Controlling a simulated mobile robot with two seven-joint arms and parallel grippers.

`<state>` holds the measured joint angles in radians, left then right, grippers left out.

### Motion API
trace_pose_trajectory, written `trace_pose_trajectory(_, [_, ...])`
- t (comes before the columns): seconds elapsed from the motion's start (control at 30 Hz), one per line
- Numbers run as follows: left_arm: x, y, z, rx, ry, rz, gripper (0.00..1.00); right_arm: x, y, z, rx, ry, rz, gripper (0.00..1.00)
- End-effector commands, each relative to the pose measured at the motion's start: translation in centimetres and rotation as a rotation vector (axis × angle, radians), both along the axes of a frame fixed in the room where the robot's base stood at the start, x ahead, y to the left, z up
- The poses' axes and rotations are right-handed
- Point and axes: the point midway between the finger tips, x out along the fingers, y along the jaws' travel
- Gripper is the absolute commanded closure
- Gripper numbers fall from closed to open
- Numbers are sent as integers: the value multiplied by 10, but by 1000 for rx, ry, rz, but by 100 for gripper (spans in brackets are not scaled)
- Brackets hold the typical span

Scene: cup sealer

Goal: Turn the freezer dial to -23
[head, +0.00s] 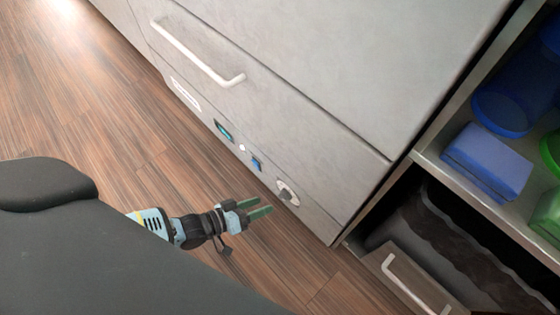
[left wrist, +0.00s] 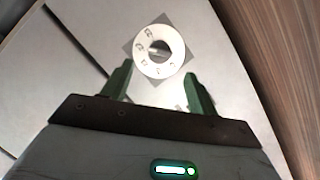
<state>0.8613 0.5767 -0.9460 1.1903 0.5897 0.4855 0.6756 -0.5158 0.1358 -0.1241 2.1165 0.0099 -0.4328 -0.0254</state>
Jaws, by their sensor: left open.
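The freezer dial (head: 287,192) is a round white knob low on the grey freezer front (head: 300,120), near its right end. In the left wrist view the dial (left wrist: 159,51) shows a white ring with dark marks around a grey centre, on a darker square plate. The marks are too small to read for sure. My left gripper (head: 265,207) is open, its green fingers pointing at the dial from the left and a little below. In the left wrist view the fingers (left wrist: 160,88) stand to either side, short of the dial, with nothing between them. My right gripper is not in view.
A small display (head: 224,130) and a blue switch (head: 257,165) sit on the same panel. A white drawer handle (head: 198,55) is above. Wooden floor (head: 90,100) is clear at left.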

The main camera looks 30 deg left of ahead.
Motion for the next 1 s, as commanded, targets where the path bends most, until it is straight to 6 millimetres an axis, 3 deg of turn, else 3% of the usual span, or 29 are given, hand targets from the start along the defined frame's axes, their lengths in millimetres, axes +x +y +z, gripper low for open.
trace_pose_trajectory(0.43, [48,-34,-19,0,0,0,41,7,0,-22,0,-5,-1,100])
trace_pose_trajectory(0.87, [55,-39,-21,1,1,0,41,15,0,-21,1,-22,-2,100])
trace_pose_trajectory(1.0, [55,-39,-21,1,1,0,59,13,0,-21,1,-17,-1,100])
